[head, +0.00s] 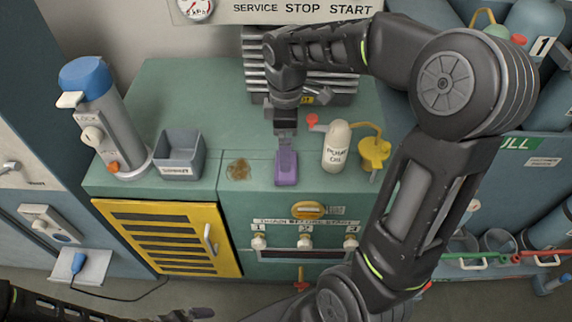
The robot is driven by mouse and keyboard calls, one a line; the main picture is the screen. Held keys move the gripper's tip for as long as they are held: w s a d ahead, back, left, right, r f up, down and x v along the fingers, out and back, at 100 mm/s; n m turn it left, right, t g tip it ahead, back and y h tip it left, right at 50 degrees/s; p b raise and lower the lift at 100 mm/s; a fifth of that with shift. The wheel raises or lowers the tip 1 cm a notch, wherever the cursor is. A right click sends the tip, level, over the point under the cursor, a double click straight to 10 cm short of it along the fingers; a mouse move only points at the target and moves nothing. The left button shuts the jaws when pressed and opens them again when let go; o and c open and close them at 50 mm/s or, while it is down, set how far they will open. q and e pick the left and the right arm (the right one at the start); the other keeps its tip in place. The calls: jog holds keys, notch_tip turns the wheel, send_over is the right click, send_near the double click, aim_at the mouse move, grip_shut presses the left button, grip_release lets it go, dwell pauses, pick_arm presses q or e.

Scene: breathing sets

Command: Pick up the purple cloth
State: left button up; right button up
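The purple cloth (286,174) is a small folded-looking block on the front part of the green bench top, right of a brown stain. My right gripper (285,150) points down directly over the cloth's back end, and its fingertips overlap it in the picture. I cannot tell whether the fingers are around the cloth, touching it or just above it. My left gripper (190,315) is low at the bottom edge, in front of the bench and away from the cloth; it is partly cut off and its fingers are unclear.
A cream oil bottle (336,148) and a yellow funnel-like cup (373,154) stand right of the cloth. A grey bin (180,155) and a blue-capped cylinder (104,115) stand left. A ribbed metal unit (258,62) is behind. The brown stain (238,169) lies on open bench top.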

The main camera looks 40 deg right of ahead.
jog(key=shift+f, duration=1.1)
jog(key=shift+f, duration=2.6)
jog(key=c, duration=1.1)
